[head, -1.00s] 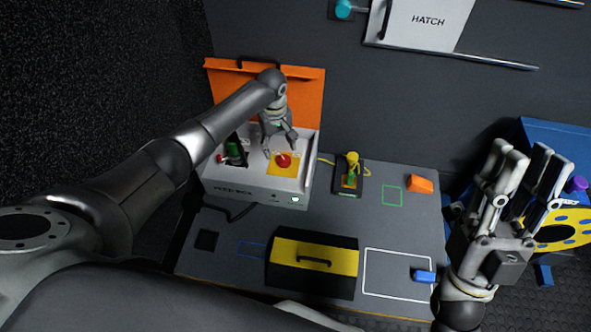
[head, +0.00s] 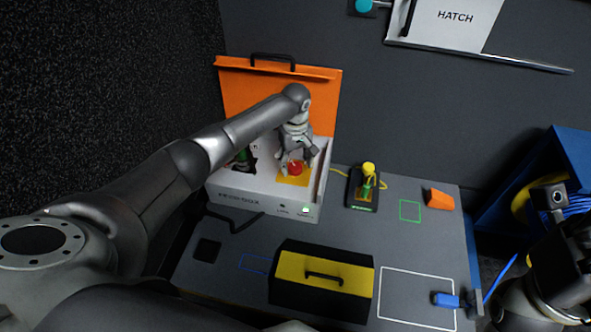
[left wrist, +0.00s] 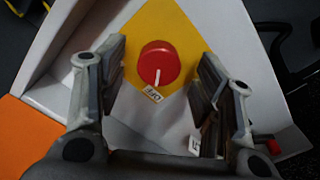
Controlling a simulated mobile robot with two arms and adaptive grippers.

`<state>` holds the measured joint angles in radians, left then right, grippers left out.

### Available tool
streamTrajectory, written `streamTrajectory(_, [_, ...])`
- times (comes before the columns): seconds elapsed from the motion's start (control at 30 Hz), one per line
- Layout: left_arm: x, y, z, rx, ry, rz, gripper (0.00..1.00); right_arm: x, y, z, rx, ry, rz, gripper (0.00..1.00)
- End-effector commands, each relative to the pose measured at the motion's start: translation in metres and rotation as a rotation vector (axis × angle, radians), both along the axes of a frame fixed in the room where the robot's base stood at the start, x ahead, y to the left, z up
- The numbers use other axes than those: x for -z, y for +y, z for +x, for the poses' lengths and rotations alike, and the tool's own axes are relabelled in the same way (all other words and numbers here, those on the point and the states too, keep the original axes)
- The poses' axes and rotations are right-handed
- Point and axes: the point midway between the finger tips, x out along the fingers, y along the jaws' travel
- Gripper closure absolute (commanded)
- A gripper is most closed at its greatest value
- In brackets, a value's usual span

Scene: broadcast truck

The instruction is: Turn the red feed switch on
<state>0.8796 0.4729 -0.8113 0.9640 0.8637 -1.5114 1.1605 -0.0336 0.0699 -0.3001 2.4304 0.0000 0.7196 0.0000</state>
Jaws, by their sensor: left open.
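The red feed switch (head: 296,168) is a round red knob on a yellow square (head: 291,180) inside the open white box (head: 262,203). In the left wrist view the knob (left wrist: 158,63) shows a white pointer line aimed at a label reading OFF (left wrist: 153,95). My left gripper (head: 297,165) is over the knob from above. Its fingers are open, one on each side of the knob in the left wrist view (left wrist: 160,85), with gaps visible there. Contact is not visible. My right arm is at the lower right; its fingers cannot be made out clearly.
The orange lid (head: 275,95) stands open behind the box. A green-handled lever (head: 243,158) is left of the knob. A yellow-topped device (head: 367,180), an orange block (head: 439,198), a black-and-yellow case (head: 322,280) and a blue object (head: 446,300) are on the table.

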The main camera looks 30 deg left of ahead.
Motion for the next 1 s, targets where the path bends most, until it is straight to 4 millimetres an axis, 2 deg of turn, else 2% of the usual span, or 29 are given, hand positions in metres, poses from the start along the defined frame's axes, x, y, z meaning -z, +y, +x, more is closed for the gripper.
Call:
streamTrajectory(0.03, [0.008,0.000,0.000,0.000,0.000,0.000,0.40,0.001,0.000,-0.001,0.000,-0.014,0.000,0.68])
streamTrajectory(0.2, [0.017,0.000,0.001,0.000,-0.001,0.000,0.40,-0.004,0.001,-0.002,0.002,-0.032,-0.003,0.68])
streamTrajectory(0.57, [0.019,0.000,0.000,0.000,-0.001,0.000,0.40,-0.006,0.001,-0.002,0.002,-0.038,-0.004,0.68])
streamTrajectory(0.9, [0.019,0.000,0.000,0.000,-0.001,0.000,0.84,-0.006,0.001,-0.002,0.001,-0.039,-0.004,0.68])
streamTrajectory(1.0, [0.018,0.000,0.000,0.000,-0.001,0.000,0.86,-0.007,0.001,-0.002,0.001,-0.039,-0.004,0.68])
